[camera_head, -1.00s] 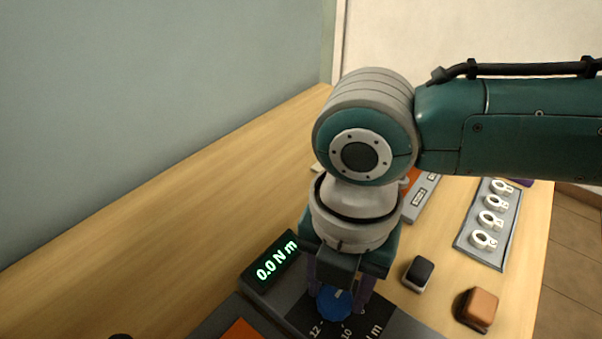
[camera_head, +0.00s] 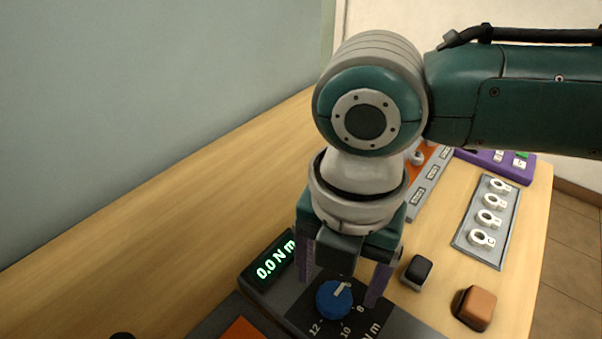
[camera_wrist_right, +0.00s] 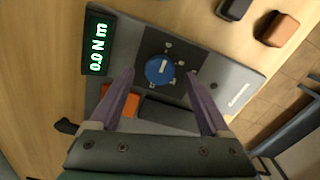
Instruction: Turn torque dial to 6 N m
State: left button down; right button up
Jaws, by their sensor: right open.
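The blue torque dial (camera_head: 334,300) sits on a dark scale plate of the grey torque unit (camera_head: 412,328). Its pale pointer leans to the upper right in the head view, and 8, 10 and 12 are legible on the scale. The display (camera_head: 275,262) reads 0.0 N m. My right gripper (camera_head: 340,290) is open above the dial, with one purple finger to each side of it and apart from it. In the right wrist view the dial (camera_wrist_right: 159,70) lies between and beyond the open fingertips (camera_wrist_right: 162,74). My left gripper is not in view.
A black block (camera_head: 417,271) and a brown block (camera_head: 474,307) stand right of the unit. A grey tray (camera_head: 484,245) with several white rings lies behind them. A purple panel (camera_head: 485,162) is at the back. The table's left side is clear.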

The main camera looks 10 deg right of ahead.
aim_at(335, 294)
notch_tip(335, 294, up, 8)
jog(key=shift+f+p, duration=0.2)
jog(key=shift+p, duration=0.1)
